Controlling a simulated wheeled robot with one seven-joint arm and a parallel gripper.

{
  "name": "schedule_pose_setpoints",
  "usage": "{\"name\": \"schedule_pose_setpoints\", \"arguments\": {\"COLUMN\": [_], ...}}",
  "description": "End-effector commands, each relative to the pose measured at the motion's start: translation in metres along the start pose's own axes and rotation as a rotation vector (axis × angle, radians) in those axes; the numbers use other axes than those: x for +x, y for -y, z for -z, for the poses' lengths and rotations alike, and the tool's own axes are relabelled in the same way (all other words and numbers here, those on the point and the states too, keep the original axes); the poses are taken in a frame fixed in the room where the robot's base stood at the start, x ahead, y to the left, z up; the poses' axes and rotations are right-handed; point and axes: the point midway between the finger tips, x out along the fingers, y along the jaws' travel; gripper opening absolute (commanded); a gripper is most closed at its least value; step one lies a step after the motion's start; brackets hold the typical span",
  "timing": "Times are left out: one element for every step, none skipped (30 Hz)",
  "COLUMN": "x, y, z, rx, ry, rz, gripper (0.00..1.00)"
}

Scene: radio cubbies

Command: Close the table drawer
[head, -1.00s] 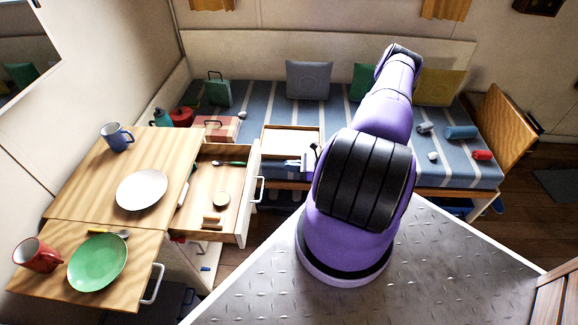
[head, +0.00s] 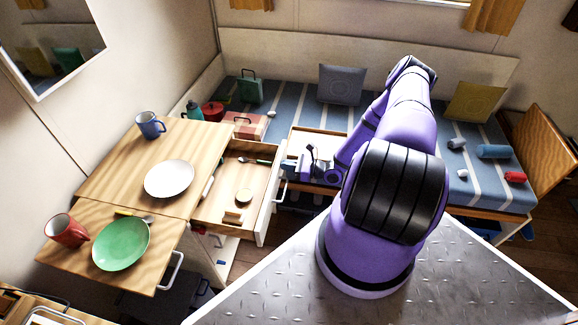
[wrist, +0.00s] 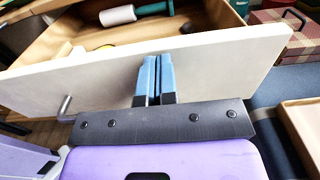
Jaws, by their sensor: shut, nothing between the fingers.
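The table drawer (head: 212,212) is pulled out from the wooden table (head: 120,185), with its inside showing. Its white front panel (head: 268,205) faces my arm and carries a metal handle (head: 283,186). In the wrist view the panel (wrist: 215,60) spans the picture, with the handle (wrist: 65,107) at lower left. My gripper (head: 287,166) is shut and empty at the far end of the drawer front. In the wrist view its blue fingertips (wrist: 150,62) point at the panel's outer face near the top edge. I cannot tell whether they touch it.
The drawer holds a round wooden item (head: 243,196), a green-handled utensil (head: 254,160) and other small things. A white plate (head: 169,179), green plate (head: 121,244), blue mug (head: 150,125) and red mug (head: 66,230) stand on the table. A cushioned bench (head: 300,110) lies behind.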

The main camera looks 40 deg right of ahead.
Motion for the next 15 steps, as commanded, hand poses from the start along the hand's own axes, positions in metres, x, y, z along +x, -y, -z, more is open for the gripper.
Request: {"name": "schedule_pose_setpoints", "arguments": {"x": [0.0,0.0,0.0,0.0,0.001,0.002,0.004,0.006,0.009,0.013,0.016,0.022,0.027,0.033,0.042], "y": [0.0,0.0,0.0,0.0,0.0,0.0,0.0,0.0,-0.001,-0.001,-0.001,-0.001,-0.001,-0.001,-0.002], "z": [0.0,0.0,0.0,0.0,0.0,0.0,0.0,0.0,0.0,0.0,0.0,0.0,0.0,0.0,0.0], "rx": [0.0,0.0,0.0,0.0,0.0,0.0,0.0,0.0,0.0,0.0,0.0,0.0,0.0,0.0,0.0], "ry": [0.0,0.0,0.0,0.0,0.0,0.0,0.0,0.001,0.001,0.0,0.0,0.0,0.0,0.001,0.002], "rz": [0.0,0.0,0.0,0.0,0.0,-0.001,-0.001,-0.001,-0.002,-0.003,-0.003,-0.003,-0.003,-0.003,-0.004], "gripper": [0.0,0.0,0.0,0.0,0.0,0.0,0.0,0.0,0.0,0.0,0.0,0.0,0.0,0.0,0.0]}}
